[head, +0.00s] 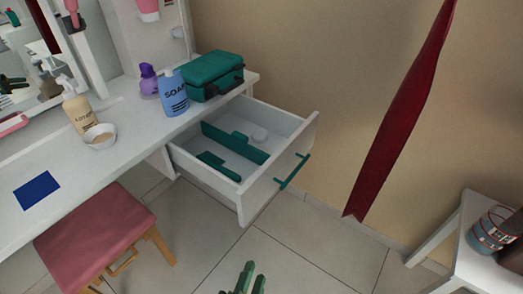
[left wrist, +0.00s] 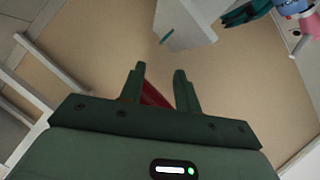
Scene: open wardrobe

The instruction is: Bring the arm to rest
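My left gripper (head: 250,274) shows at the bottom edge in the head view, over the tiled floor, in front of the open drawer and apart from it. In the left wrist view its two dark green fingers (left wrist: 160,80) stand apart with a gap between them. A strip of red shows in that gap, seemingly the hanging red cloth behind; I see no object gripped. My right gripper is in neither view.
A white dressing table (head: 95,160) holds a soap bottle (head: 173,95), a lotion bottle (head: 78,108) and a green case (head: 208,75). Its drawer (head: 262,186) is open.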

